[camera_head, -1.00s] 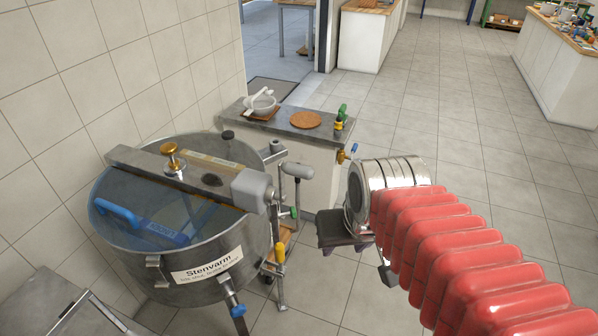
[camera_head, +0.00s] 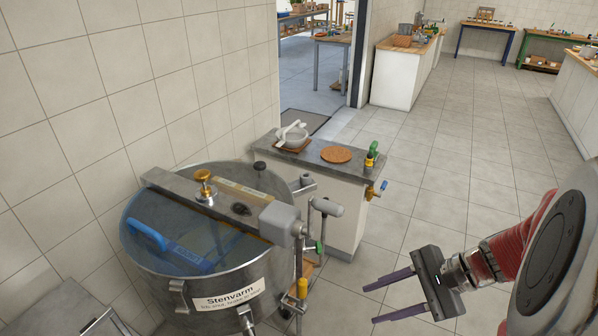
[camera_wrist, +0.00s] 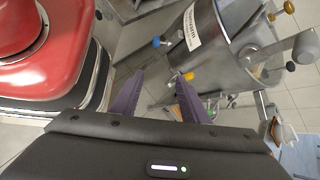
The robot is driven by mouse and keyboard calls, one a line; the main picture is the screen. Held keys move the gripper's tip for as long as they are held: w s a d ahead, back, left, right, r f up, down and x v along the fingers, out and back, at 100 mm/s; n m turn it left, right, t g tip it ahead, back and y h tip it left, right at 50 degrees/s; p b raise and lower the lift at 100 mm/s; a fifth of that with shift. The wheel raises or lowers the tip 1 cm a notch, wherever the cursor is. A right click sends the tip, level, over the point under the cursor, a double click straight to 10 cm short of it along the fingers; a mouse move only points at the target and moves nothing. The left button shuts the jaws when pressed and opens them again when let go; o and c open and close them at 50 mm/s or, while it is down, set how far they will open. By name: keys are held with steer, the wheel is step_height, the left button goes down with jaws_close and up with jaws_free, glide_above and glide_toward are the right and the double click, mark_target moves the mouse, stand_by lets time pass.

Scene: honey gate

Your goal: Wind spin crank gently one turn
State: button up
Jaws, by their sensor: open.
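The spin crank, with a grey rounded grip (camera_head: 327,207), sits on the right side of the steel drum (camera_head: 215,290) labelled "Stenvarm", beside a grey gear housing (camera_head: 281,223) on the crossbar. In the wrist view, what looks like the grip (camera_wrist: 304,46) is at the far right, and the drum (camera_wrist: 222,45) is at upper middle. My gripper (camera_head: 368,305) is open and empty, with its purple fingers pointing left towards the drum. It is apart from the crank, to its lower right in the head view. In the wrist view my gripper (camera_wrist: 159,77) shows nothing between its fingers.
Blue, yellow and green handles stick out from the drum. A tiled wall bounds the left. The floor at right is open.

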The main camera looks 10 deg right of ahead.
mark_target(313, 202)
steer(key=w+d+r+m+t+y, duration=0.2)
steer(key=w+r+m+t, duration=0.1)
steer(key=r, duration=0.3)
steer(key=w+d+r+m+t+y, duration=0.1)
steer(key=w+r+m+t+y, duration=0.2)
steer(key=w+r+m+t, duration=0.1)
step_height(313, 202, up, 2)
steer(key=shift+w+d+r+m+t, duration=0.15)
steer(key=shift+w+d+m+t, duration=0.15)
steer(key=shift+t, duration=0.3)
steer(key=shift+x, duration=6.85)
jaws_close()
